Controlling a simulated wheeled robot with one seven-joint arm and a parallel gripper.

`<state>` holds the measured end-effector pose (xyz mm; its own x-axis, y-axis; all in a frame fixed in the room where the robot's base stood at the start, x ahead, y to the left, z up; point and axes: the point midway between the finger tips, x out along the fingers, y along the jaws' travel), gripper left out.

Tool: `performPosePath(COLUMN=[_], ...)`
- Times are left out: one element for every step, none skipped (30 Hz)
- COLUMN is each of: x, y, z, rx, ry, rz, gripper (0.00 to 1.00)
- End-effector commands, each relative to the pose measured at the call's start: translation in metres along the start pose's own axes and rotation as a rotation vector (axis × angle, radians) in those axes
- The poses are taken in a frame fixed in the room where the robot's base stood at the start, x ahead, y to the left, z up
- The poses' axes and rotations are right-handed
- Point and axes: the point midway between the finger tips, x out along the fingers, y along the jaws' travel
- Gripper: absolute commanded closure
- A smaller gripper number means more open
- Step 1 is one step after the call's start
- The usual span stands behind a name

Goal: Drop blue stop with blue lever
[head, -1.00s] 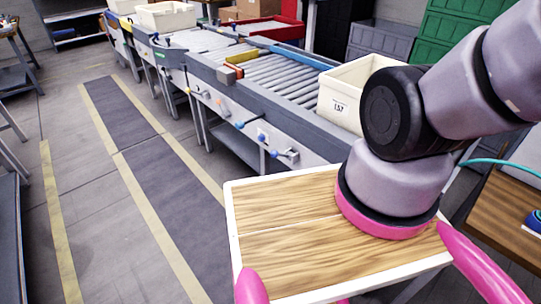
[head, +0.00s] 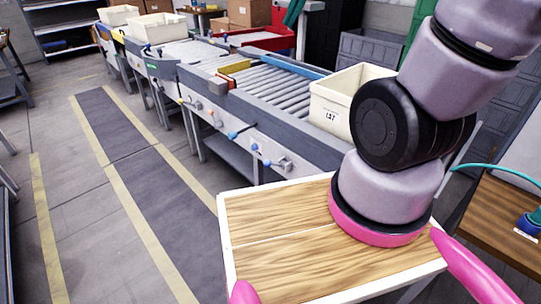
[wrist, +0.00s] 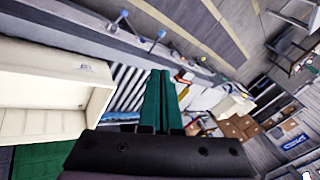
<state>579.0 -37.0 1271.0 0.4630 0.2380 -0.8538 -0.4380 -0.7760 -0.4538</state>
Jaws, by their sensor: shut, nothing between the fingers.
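The conveyor's near side carries levers with blue knobs. One blue lever (head: 232,134) stands alone, and another lever with blue knobs (head: 267,161) is nearer the white bin. Blue knobs also show at the top of the wrist view (wrist: 161,33). A long blue bar (head: 292,66) lies along the conveyor's far side; I cannot tell if it is the blue stop. My gripper's green fingers (wrist: 160,82) are shut and empty, above the rollers in the wrist view. A green tip at the top of the head view (head: 292,18) looks like them, apart from the levers.
A cream bin (head: 346,95) sits on the conveyor's near end, also at left in the wrist view (wrist: 50,85).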

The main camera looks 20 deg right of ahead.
Motion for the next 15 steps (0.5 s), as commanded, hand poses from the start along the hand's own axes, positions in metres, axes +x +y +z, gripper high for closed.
performPosePath(x=[0.017, 0.027, 0.040, 0.049, 0.059, 0.072, 0.082, 0.093, 0.107, 0.117, 0.128, 0.142, 0.153, 0.164, 0.178], y=[-0.002, -0.003, -0.004, -0.005, -0.005, -0.006, -0.005, -0.005, -0.004, -0.004, -0.003, 0.000, 0.001, 0.003, 0.006], z=[-0.004, -0.007, -0.011, -0.013, -0.015, -0.018, -0.020, -0.021, -0.023, -0.024, -0.025, -0.026, -0.026, -0.027, -0.027], rx=[0.028, 0.046, 0.069, 0.089, 0.106, 0.131, 0.147, 0.166, 0.187, 0.205, 0.222, 0.244, 0.261, 0.275, 0.297], ry=[-0.018, -0.024, -0.032, -0.037, -0.042, -0.048, -0.051, -0.055, -0.058, -0.060, -0.061, -0.063, -0.064, -0.062, -0.062], rz=[0.013, 0.018, 0.027, 0.033, 0.041, 0.051, 0.060, 0.069, 0.082, 0.091, 0.101, 0.116, 0.128, 0.140, 0.156], gripper=[1.00, 1.00, 1.00, 1.00, 1.00, 1.00, 1.00, 1.00, 1.00, 1.00, 1.00, 1.00, 1.00, 1.00, 1.00])
